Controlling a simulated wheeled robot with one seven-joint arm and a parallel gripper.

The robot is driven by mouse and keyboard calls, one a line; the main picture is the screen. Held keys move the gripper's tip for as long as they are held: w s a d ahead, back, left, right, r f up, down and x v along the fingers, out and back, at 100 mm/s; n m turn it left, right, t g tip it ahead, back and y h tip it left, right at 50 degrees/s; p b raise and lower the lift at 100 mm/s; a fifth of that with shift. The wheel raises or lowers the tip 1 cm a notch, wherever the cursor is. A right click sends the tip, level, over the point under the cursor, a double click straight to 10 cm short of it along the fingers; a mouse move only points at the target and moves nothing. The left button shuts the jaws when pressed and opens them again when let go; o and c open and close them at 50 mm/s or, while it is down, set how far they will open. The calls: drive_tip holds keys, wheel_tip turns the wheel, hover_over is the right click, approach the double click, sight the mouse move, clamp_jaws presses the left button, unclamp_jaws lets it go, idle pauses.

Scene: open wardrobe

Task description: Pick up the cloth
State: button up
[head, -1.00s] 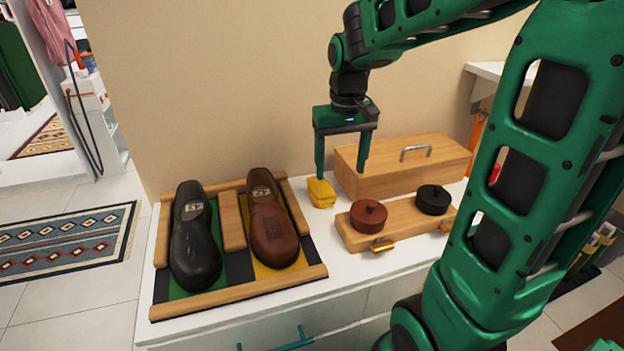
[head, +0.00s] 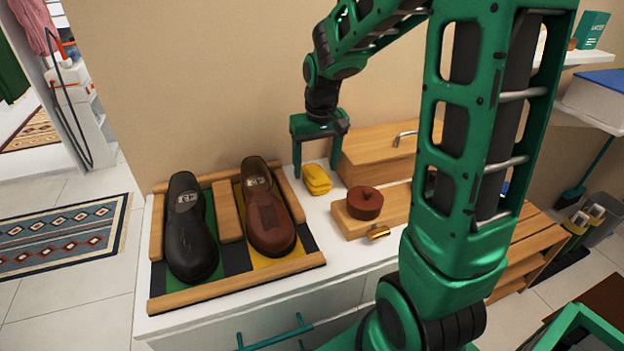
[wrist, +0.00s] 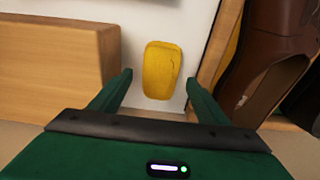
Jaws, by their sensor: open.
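The yellow folded cloth (head: 317,179) lies on the white cabinet top, between the shoe rack and the wooden box. It also shows in the wrist view (wrist: 161,70), just beyond and between the fingertips. My gripper (head: 318,165) is open and empty, pointing down at the cloth, with one finger on each side of it in the picture. In the wrist view my gripper (wrist: 160,82) has its two fingers wide apart. I cannot tell how high the fingertips are above the cabinet top.
A wooden box (head: 377,150) with a metal handle stands right of the cloth. A wooden block holds a round brown tin (head: 365,203). On the left a wooden rack (head: 229,211) holds a black shoe (head: 190,235) and a brown shoe (head: 266,215). The wall is close behind.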

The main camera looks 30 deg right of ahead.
drive_tip(key=shift+w+f, duration=0.1)
drive_tip(key=shift+f, duration=0.95)
drive_tip(key=c, duration=1.2)
drive_tip(key=shift+o, duration=0.2)
drive_tip(key=shift+r, duration=0.15)
drive_tip(key=shift+r, duration=0.65)
wheel_tip(320, 180, up, 3)
drive_tip(key=shift+w, duration=0.1)
drive_tip(key=w+a+r, duration=0.4)
drive_tip(key=a+r, duration=0.2)
drive_tip(key=a, duration=0.5)
drive_tip(key=shift+r, duration=0.25)
